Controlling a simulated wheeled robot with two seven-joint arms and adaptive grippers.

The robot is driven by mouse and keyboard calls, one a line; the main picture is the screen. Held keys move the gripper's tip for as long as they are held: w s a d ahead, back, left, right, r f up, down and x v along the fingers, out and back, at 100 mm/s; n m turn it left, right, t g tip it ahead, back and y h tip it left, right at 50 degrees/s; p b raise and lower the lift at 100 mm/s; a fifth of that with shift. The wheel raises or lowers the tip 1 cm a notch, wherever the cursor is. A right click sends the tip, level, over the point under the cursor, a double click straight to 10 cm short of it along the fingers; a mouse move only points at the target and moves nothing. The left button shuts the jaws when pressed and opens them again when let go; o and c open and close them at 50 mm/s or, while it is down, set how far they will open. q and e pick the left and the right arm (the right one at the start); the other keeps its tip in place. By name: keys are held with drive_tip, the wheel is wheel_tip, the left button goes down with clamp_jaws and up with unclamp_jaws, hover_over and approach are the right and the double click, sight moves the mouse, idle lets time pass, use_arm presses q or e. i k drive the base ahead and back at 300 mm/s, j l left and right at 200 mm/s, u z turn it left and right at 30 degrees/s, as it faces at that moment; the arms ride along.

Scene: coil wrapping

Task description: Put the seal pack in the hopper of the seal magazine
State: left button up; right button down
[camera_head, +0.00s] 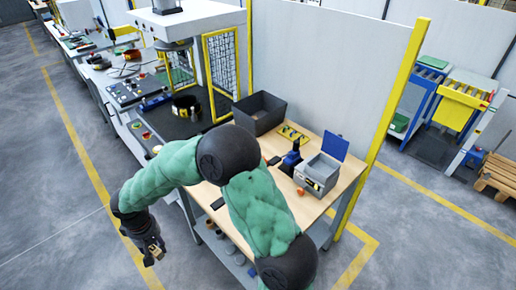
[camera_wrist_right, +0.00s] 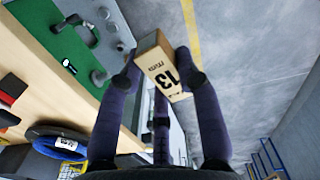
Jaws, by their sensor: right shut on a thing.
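In the head view my right gripper (camera_head: 152,250) hangs low in front of the benches, and I cannot make out the pack there. What looks like the seal magazine (camera_head: 316,174) is a grey box on the wooden bench, with a blue lid (camera_head: 335,146) standing open at its back. The inside of its hopper is hard to see. My left gripper is not in view.
A dark bin (camera_head: 259,113), a yellow-green tray (camera_head: 292,134) and a dark blue device (camera_head: 291,158) stand near the magazine on the wooden bench (camera_head: 309,207). A yellow post (camera_head: 392,101) rises behind. My right arm covers the bench's front left. The floor at left is clear.

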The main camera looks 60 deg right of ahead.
sight(321, 172)
drive_tip(key=k+l, duration=0.15)
drive_tip(key=l, duration=0.2)
drive_tip(key=k+l, duration=0.2)
drive_tip(key=l, duration=0.15)
drive_tip(key=k+l, duration=0.15)
drive_tip(key=l, duration=0.2)
drive_tip(key=k+l, duration=0.2)
drive_tip(key=l, duration=0.15)
drive_tip(key=k+l, duration=0.15)
drive_tip(key=l, duration=0.25)
drive_tip(key=k+l, duration=0.2)
drive_tip(key=l, duration=0.15)
